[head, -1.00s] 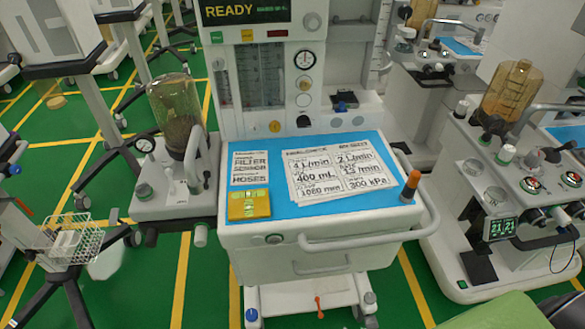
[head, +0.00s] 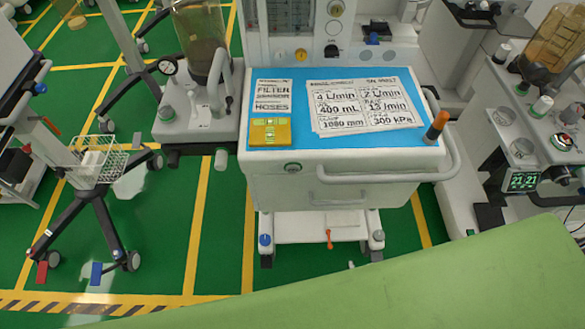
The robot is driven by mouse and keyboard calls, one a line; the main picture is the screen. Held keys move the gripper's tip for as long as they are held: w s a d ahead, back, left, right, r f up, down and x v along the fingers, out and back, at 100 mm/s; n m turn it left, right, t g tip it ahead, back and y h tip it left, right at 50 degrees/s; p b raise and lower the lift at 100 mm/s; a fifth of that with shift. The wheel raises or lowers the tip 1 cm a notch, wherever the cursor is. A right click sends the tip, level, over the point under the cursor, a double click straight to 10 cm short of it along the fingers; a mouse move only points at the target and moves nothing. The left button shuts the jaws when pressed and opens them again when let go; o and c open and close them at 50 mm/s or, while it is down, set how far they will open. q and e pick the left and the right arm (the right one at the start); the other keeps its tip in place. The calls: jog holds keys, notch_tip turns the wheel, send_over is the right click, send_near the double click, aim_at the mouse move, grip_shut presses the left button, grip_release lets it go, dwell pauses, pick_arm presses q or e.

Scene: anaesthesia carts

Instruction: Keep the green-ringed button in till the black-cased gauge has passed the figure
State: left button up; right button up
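Another round dial (head: 336,8) is on the cart's back panel, near the top edge. Printed sheets with figures (head: 366,103), among them 400 mL and 300 kPa, lie on the blue top. Neither gripper is in view.
A yellow box (head: 270,132) and an orange-tipped black cylinder (head: 436,127) are on the blue top. A handle rail (head: 380,176) runs along the cart's front. A pale green surface (head: 450,275) fills the lower right. A wheeled stand with a wire basket (head: 98,164) is at left.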

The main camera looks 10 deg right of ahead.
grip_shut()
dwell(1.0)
